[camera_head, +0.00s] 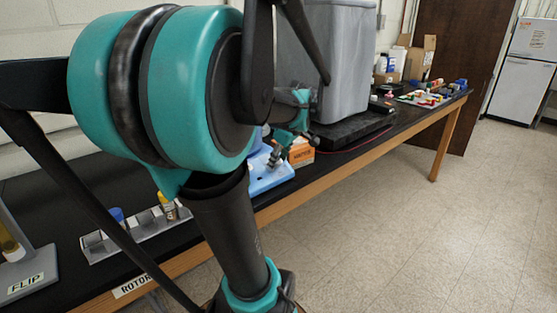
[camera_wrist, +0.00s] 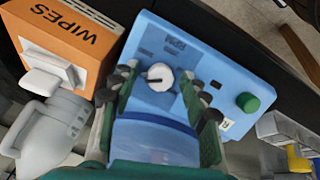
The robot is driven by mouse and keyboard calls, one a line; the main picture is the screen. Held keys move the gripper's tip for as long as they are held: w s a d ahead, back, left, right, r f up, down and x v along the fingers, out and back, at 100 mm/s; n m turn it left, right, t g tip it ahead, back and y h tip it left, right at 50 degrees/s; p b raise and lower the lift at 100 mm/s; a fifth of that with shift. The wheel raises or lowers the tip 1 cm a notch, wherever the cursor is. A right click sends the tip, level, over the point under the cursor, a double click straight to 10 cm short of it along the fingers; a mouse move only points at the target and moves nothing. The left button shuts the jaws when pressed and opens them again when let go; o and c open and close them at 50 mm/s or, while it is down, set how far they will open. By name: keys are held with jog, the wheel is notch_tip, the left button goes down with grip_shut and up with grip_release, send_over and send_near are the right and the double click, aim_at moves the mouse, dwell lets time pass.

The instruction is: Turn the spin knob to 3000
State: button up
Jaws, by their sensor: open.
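The spin knob (camera_wrist: 159,77) is a round white dial with a dark pointer mark, on the sloped face of a light-blue device (camera_wrist: 225,65). The marks around it are too small to read. In the wrist view my gripper (camera_wrist: 160,86) is open, with one dark-and-green finger on each side of the knob. I cannot tell whether either finger touches it. In the head view, my gripper (camera_head: 289,141) is over the blue device (camera_head: 266,181), mostly behind my own arm, and the knob is hidden.
A green button (camera_wrist: 248,102) is right of the knob. An orange WIPES box (camera_wrist: 68,40) stands close on the left, also seen in the head view (camera_head: 302,153). A grey bin (camera_head: 345,65) stands behind. A tube rack (camera_head: 140,236) is at the left on the black bench.

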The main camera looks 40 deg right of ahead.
jog(key=shift+f, duration=0.1)
jog(key=shift+c, duration=0.5)
grip_shut()
